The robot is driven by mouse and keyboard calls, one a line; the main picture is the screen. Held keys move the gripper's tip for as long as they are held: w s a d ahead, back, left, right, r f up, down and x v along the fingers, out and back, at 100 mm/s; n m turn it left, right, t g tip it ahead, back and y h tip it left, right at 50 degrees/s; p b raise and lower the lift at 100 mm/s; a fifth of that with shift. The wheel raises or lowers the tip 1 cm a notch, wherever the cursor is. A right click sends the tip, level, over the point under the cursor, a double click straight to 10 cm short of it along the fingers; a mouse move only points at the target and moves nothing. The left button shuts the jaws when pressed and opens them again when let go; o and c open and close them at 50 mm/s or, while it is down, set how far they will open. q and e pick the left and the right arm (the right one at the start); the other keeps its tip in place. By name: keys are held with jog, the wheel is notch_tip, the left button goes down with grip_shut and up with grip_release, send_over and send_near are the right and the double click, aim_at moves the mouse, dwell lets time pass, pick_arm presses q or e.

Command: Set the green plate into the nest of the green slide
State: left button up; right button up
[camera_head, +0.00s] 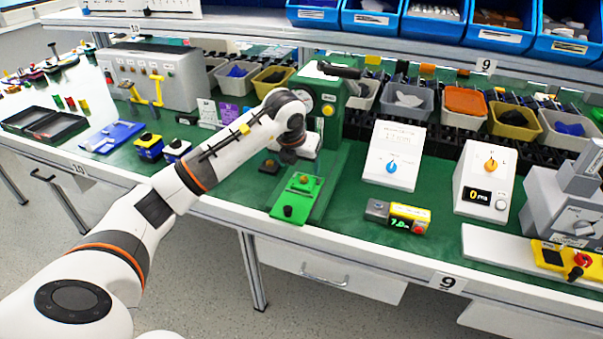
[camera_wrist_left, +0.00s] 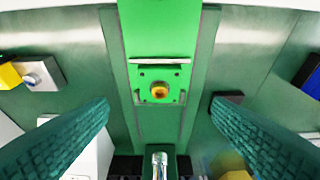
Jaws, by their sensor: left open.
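The bright green slide (camera_head: 288,211) lies on the bench in front of the green press, with a dark knob near its front end. The green plate (camera_wrist_left: 148,76), a small square with a brass knob, lies on the slide in the left wrist view. It sits in the nest, between a pale cross bar and low side rails (camera_wrist_left: 183,97); I cannot tell whether it is fully flat. My left gripper (camera_wrist_left: 160,101) is open and empty, its fingers apart on either side of the slide. In the head view its hand is above the slide's rear. My right gripper is out of view.
The green press (camera_head: 328,97) stands right behind the slide. Bare green bench lies between slide and meter.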

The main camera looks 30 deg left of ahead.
pick_arm(q)
jog(key=shift+v, duration=2.1)
